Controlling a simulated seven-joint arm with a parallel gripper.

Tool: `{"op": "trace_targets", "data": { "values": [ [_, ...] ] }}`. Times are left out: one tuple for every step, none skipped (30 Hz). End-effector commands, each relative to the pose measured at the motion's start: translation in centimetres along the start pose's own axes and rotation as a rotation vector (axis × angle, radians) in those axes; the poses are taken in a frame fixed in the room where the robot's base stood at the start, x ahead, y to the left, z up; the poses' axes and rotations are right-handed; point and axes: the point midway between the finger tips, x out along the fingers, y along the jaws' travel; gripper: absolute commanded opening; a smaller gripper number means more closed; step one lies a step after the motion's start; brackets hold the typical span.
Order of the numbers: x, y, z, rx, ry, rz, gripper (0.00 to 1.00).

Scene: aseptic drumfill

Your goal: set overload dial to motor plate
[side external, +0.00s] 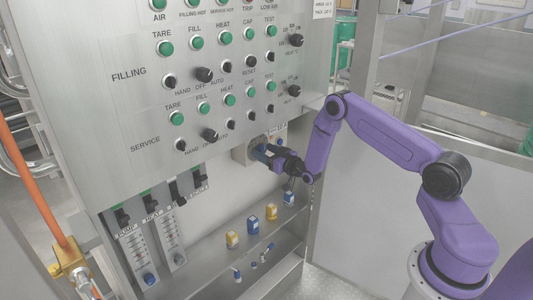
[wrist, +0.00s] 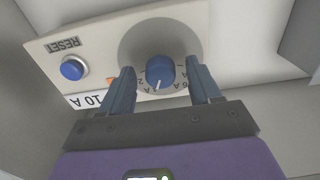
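The overload dial is a round blue knob (wrist: 160,72) with a white pointer line, set in a grey scale disc on a cream relay box (wrist: 105,38). The scale numbers are partly readable and look upside down; the pointer aims at the lower edge of the scale. My gripper (wrist: 163,80) is open, one finger on each side of the knob, with gaps showing. In the side view my gripper (side external: 264,151) is at the relay box (side external: 240,154), hiding the dial.
A blue RESET button (wrist: 73,68) is left of the dial. An orange spot (wrist: 111,81) shows beside the left finger. Below the box, a shelf (side external: 213,263) holds yellow and blue blocks (side external: 253,226). Switches and green buttons cover the panel (side external: 100,90) above.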

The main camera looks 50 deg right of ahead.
Motion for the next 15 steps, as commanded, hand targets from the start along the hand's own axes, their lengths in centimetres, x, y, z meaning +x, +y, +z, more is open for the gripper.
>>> {"op": "trace_targets", "data": {
  "values": [
    [-0.01,0.00,0.00,0.000,0.000,0.000,0.47],
    [-0.01,0.01,-0.01,0.000,0.000,0.000,0.37],
    [-0.02,0.01,-0.01,0.000,0.000,0.000,0.24],
    [-0.02,0.01,-0.01,0.000,0.000,0.000,0.14],
    [-0.02,0.01,-0.01,0.000,0.000,0.000,0.07],
    [-0.02,0.01,-0.01,0.000,0.000,0.000,0.07],
    [-0.02,0.01,-0.01,0.000,0.000,0.000,0.07],
    [-0.02,0.02,-0.01,0.000,0.000,0.000,0.07],
    [-0.03,0.02,-0.01,-0.002,0.000,0.000,0.07],
    [-0.03,0.02,-0.01,-0.003,0.000,0.000,0.07],
    [-0.03,0.02,-0.02,-0.006,0.000,0.000,0.07],
    [-0.03,0.02,-0.02,-0.011,0.000,0.000,0.07],
    [-0.03,0.03,-0.02,-0.016,0.000,0.000,0.07],
    [-0.03,0.03,-0.02,-0.023,0.000,0.001,0.07],
    [-0.02,0.05,-0.02,-0.036,0.001,0.001,0.07]
  ]
}}
